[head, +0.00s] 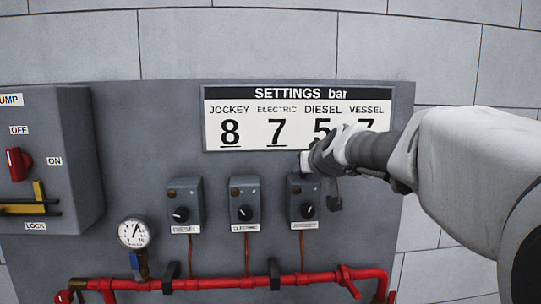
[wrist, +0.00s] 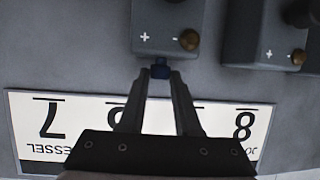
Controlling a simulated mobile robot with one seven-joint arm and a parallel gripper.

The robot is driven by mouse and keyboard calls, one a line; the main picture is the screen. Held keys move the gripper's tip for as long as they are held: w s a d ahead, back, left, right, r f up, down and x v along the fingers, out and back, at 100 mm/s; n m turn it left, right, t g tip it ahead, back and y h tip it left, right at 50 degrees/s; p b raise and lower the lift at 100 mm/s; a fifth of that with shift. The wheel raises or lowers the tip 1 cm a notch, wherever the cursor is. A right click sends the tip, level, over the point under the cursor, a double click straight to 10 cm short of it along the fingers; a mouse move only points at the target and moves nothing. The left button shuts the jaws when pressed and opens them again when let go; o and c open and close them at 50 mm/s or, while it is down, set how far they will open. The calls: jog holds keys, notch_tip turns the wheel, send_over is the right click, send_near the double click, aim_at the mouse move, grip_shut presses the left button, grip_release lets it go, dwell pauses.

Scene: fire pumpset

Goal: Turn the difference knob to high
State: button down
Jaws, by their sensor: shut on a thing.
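A black dial (head: 307,210) sits lower on that box.
Similar boxes labelled DIESEL (head: 184,190) and ELECTRIC (head: 243,191) stand to the left. A settings sign (head: 262,110) is just above, partly behind my arm. A gauge (head: 134,232) and red pipes (head: 220,283) are below. A larger box (head: 62,120) with a red switch is far left.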

jog(key=shift+r+p, duration=0.15)
jog(key=shift+p, duration=0.5)
jog(key=p, duration=0.3)
jog(key=r+m+h+p, duration=0.1)
jog(key=p, duration=0.2)
jog(key=shift+w+a, duration=0.2)
jog(key=shift+a, duration=0.1)
jog(key=p, duration=0.3)
jog(key=shift+a+m, duration=0.1)
jog(key=shift+m, duration=0.2)
jog(key=shift+f+h+p, duration=0.1)
jog(key=shift+h+p, duration=0.4)
jog(key=shift+p, duration=0.1)
jog(key=shift+f+m+h+p, duration=0.2)
jog(key=shift+m+h+p, duration=0.2)
jog(key=shift+p, duration=0.2)
jog(key=shift+a, duration=0.1)
jog(key=shift+a+f+m+h+p, duration=0.1)
jog(key=shift+m+h+p, duration=0.2)
jog(key=shift+m+h, duration=0.7)
jog(key=shift+w+a+f+m+g+h, duration=0.1)
jog(key=shift+a+m+g+h, duration=0.05)
jog(key=shift+m+g+h, duration=0.65)
jog(key=shift+w+a+f+m+g+h, duration=0.1)
jog(key=shift+m+g+h, duration=0.4)
jog(key=shift+m+h, duration=0.6)
jog(key=shift+s+f, duration=0.1)
jog(key=shift+f, duration=0.05)
